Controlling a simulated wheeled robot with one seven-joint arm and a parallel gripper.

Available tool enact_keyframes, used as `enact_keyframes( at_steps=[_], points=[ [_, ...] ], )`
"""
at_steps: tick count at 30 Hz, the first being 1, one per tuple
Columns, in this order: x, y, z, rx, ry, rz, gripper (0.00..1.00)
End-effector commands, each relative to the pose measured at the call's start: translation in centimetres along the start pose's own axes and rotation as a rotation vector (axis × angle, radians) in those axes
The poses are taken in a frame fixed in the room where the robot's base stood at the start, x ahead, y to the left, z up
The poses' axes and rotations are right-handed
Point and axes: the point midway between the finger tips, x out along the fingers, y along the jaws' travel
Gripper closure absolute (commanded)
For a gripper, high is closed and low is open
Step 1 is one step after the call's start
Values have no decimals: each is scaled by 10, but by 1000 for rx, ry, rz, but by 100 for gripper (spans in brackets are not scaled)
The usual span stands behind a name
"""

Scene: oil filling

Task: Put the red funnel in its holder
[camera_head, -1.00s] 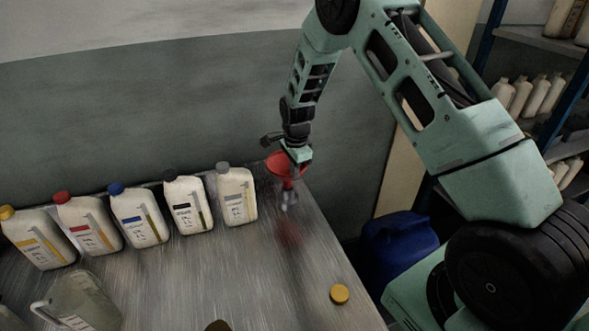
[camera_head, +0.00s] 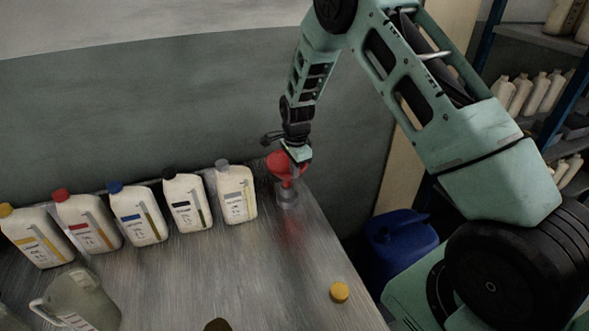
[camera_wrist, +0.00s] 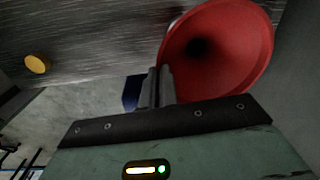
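The red funnel (camera_head: 281,166) is at the far right end of the workbench, with its wide mouth up. It sits directly above a small grey holder (camera_head: 287,197) and looks in line with it. My gripper (camera_head: 292,170) is at the funnel's side, with its fingers close together at the funnel's edge. In the wrist view the funnel (camera_wrist: 235,50) opens toward the camera, right of the nearly closed fingers (camera_wrist: 160,84). The spout is hidden, and I cannot tell how deep it sits in the holder.
Several capped oil bottles (camera_head: 188,204) stand along the wall, the nearest just left of the holder. A yellow cap (camera_head: 339,292) lies near the right bench edge. A clear jug (camera_head: 78,300) stands front left. A blue canister (camera_head: 400,238) is beyond the edge. The bench middle is clear.

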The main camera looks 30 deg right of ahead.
Motion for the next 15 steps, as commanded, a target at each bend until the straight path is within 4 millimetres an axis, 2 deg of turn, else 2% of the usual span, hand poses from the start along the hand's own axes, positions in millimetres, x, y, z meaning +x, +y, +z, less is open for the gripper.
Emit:
enact_keyframes(
  at_steps=[15],
  points=[
    [14,1,1,0,0,-1,100]
  ],
)
